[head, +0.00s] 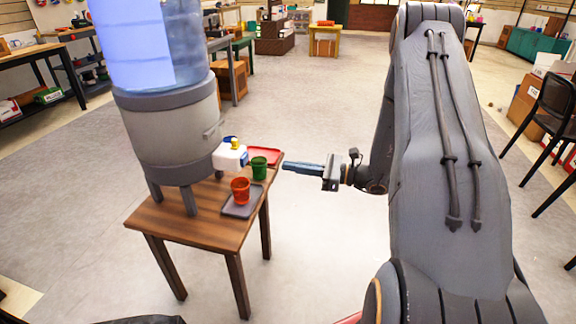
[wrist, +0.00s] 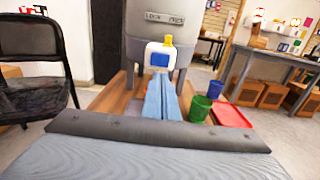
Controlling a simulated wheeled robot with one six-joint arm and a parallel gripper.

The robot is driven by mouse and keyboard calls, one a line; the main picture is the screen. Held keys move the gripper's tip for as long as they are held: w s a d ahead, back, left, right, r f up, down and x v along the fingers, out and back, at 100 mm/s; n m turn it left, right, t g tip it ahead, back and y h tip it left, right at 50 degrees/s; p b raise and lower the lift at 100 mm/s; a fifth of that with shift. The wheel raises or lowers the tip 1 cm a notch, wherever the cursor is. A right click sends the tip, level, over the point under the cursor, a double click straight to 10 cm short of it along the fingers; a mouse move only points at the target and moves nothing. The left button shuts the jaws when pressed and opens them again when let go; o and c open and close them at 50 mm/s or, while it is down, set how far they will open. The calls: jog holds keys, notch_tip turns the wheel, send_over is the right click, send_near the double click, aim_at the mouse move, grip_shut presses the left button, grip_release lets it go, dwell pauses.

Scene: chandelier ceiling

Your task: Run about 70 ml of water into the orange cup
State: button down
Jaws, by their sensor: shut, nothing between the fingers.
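The orange cup (head: 240,191) stands upright on a grey tray (head: 238,210) at the front right of a small wooden table (head: 160,221). A water dispenser (head: 170,130) stands on the table. Its white tap block (head: 229,157) has a yellow knob (head: 234,142) on top and a blue face; in the wrist view the tap block (wrist: 149,58) is straight ahead. My gripper (head: 285,166) is shut and empty, right of the tap, apart from it in the head view. Its blue fingers (wrist: 160,100) point at the tap in the wrist view.
A green cup (head: 259,169) stands behind the orange cup, close to my fingertips in the head view. A red tray (head: 263,155) lies at the table's back. The wrist view also shows a blue cup (wrist: 215,89). A black chair (head: 556,110) is far right.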

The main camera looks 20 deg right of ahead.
aim_at(246, 160)
jog(key=x, duration=1.1)
jog(key=shift+w+a+p, duration=0.15)
jog(key=shift+a+p, duration=0.1)
jog(key=shift+p, duration=0.15)
